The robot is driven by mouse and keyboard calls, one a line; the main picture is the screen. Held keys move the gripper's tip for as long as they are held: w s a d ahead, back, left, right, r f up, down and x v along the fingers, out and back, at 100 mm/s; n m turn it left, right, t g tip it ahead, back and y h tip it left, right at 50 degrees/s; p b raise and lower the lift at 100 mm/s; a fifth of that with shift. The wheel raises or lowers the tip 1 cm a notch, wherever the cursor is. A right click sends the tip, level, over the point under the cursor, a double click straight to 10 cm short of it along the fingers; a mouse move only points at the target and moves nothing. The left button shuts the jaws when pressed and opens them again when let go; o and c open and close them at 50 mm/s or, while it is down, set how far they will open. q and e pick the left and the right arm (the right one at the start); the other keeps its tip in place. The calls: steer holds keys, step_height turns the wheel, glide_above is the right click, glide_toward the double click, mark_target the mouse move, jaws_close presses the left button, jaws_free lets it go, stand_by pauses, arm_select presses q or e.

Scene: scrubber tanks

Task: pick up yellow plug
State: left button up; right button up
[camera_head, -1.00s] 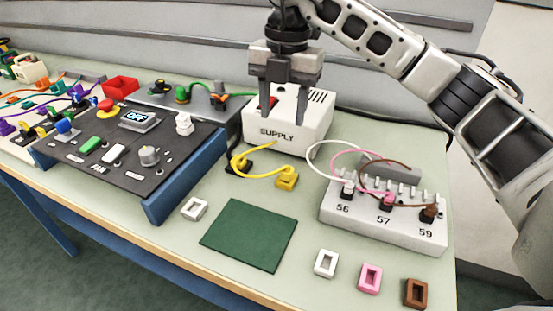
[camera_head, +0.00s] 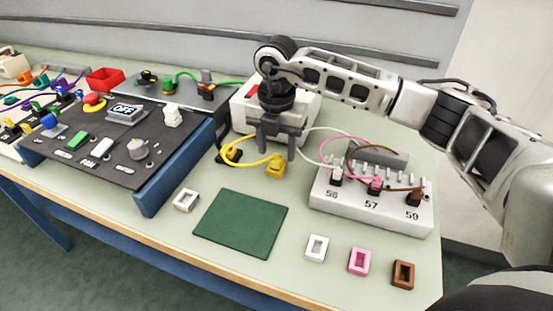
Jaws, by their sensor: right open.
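The yellow plug (camera_head: 275,166) sits on the pale green table in front of the white supply box (camera_head: 240,122). The gripper hides much of the supply box. My left gripper is not in view.
A white terminal block (camera_head: 372,212) with white, pink and brown plugs stands to the right. A green mat (camera_head: 241,223) lies in front, with small white, pink (camera_head: 359,262) and brown (camera_head: 403,274) sockets nearby. A dark control panel (camera_head: 100,150) is at left.

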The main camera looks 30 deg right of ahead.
steer(key=shift+f, duration=1.1)
jaws_close()
steer(key=shift+r, duration=0.1)
steer(key=shift+r, duration=0.45)
step_height(320, 180, up, 2)
steer(key=shift+a+r+b, duration=0.15)
steer(key=shift+r+b, duration=0.1)
steer(key=shift+b, duration=0.2)
steer(key=s+a+r+b, duration=0.1)
steer(key=s+a+r, duration=0.5)
steer(key=a+r, duration=0.3)
steer(key=a, duration=0.3)
steer(key=shift+a+r+b, duration=0.25)
steer(key=shift+b, duration=0.15)
